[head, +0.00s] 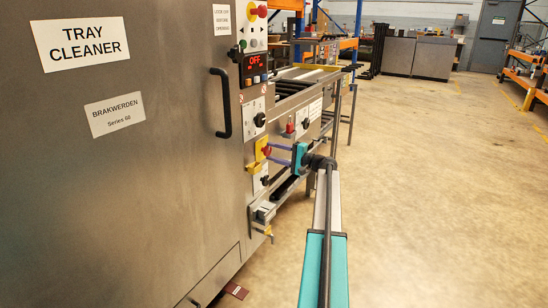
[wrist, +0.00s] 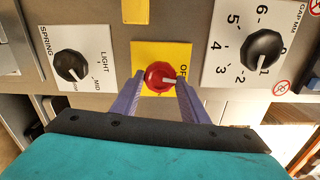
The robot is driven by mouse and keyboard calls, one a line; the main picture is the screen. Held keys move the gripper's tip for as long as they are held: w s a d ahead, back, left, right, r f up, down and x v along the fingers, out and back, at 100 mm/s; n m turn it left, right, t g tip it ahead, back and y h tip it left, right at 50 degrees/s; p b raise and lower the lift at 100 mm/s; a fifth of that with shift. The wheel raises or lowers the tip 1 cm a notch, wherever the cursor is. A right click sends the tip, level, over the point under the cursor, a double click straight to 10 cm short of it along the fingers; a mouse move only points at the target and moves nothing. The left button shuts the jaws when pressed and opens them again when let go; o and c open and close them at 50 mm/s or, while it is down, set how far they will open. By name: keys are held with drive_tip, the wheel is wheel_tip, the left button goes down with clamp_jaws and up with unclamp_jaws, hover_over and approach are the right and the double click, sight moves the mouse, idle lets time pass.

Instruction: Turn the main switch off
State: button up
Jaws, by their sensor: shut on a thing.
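The main switch is a red rotary knob (wrist: 160,75) on a yellow plate (wrist: 145,52), in the middle of the wrist view. Its white mark points right, towards black letters of which "OF" shows; the rest is hidden by a finger. My gripper (wrist: 160,82) has one purple finger on each side of the knob, shut on it. In the head view the red knob (head: 266,151) sits on the yellow plate (head: 260,146) low on the machine's side, with my gripper (head: 270,153) reaching it from the right.
In the wrist view a black knob (wrist: 71,65) marked SPRING is on the left and a numbered black dial (wrist: 263,51) on the right. In the head view a display (head: 254,62) reads OFF, and a black door handle (head: 222,103) sticks out. The floor (head: 440,200) to the right is clear.

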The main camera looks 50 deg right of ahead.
drive_tip(key=shift+n+b, duration=0.3)
drive_tip(key=shift+n, duration=0.3)
drive_tip(key=o, duration=1.1)
drive_tip(key=shift+c, duration=0.2)
drive_tip(key=shift+s, duration=0.1)
drive_tip(key=p+v, duration=0.2)
drive_tip(key=v, duration=1.1)
drive_tip(key=shift+s+p, duration=0.3)
drive_tip(key=shift+p, duration=0.05)
drive_tip(key=shift+f, duration=0.1)
